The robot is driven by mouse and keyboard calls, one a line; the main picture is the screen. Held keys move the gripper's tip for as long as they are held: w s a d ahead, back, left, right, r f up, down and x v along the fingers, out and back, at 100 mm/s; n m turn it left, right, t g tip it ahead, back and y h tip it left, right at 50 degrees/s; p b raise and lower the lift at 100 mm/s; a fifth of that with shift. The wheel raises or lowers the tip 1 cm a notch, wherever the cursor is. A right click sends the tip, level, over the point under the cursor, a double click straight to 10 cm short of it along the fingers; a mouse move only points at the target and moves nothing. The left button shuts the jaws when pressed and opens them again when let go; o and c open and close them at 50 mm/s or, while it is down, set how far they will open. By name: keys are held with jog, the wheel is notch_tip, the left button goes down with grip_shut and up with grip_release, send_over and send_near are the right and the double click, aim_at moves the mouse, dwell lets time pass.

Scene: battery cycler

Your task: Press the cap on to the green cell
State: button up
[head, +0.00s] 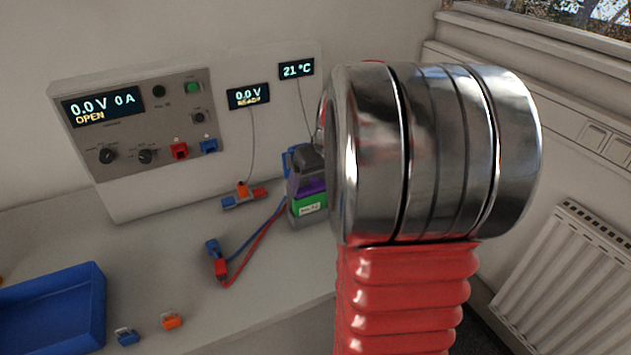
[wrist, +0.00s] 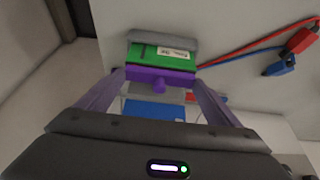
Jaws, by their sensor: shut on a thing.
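The green cell (head: 309,204) stands upright on the bench with a pale label on its side. It also shows in the wrist view (wrist: 150,54), in a grey holder (wrist: 165,43). The purple cap (wrist: 160,76), with a small round knob, lies along the cell's top edge. I cannot tell whether it is fully seated. My gripper (wrist: 157,78) is shut on the cap, one finger at each end. In the head view my dark gripper (head: 306,160) is above the cell, and my arm hides its right side.
A blue tray (head: 85,312), a blue clip (head: 127,337) and an orange clip (head: 172,321) are at the front left. Red and blue leads (head: 250,245) run near the cell. The cycler panel (head: 140,130) stands behind. Bench between tray and leads is mostly clear.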

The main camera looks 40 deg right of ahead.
jog(key=o, duration=0.9)
jog(key=shift+r, duration=0.1)
jog(key=shift+r, duration=3.4)
grip_shut()
jog(key=shift+f, duration=2)
